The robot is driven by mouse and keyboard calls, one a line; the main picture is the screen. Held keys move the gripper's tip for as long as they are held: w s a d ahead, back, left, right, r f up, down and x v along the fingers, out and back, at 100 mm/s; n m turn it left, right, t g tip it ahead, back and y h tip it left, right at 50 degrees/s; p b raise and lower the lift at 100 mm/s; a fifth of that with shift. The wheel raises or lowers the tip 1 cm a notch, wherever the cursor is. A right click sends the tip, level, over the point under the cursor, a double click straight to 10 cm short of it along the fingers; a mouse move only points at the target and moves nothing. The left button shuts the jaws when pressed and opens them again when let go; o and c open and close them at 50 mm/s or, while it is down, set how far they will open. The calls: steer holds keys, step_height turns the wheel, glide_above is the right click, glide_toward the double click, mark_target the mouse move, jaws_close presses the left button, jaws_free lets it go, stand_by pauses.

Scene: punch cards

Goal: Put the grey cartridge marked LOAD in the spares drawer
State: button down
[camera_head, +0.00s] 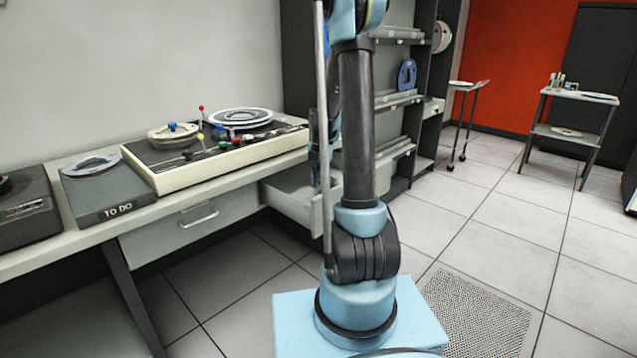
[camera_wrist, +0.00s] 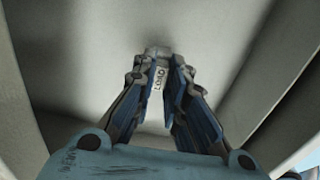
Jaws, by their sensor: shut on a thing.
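The grey cartridge (camera_wrist: 157,88) shows end-on in the wrist view, with a white label reading LOAD. My gripper (camera_wrist: 158,68) is shut on it, a finger on each side. An open drawer stands below the worktop in the head view (camera_head: 291,203), partly hidden by my arm. Its pale inside fills the wrist view (camera_wrist: 75,75), with walls on both sides of my gripper. In the head view my wrist hangs over this drawer, and the cartridge is not visible there. I cannot tell whether the cartridge touches the drawer floor. No spares marking shows.
A shut drawer (camera_head: 190,222) with a handle is to the left. On the worktop are a reel deck (camera_head: 215,150) and a TO DO box (camera_head: 105,190). A shelf unit (camera_head: 400,100) stands right of the open drawer. The tiled floor at right is mostly clear.

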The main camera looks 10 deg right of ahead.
steer(key=shift+f, duration=0.8)
steer(key=c, duration=1.5)
jaws_free()
steer(key=shift+c, duration=1.1)
steer(key=shift+r, duration=4.05)
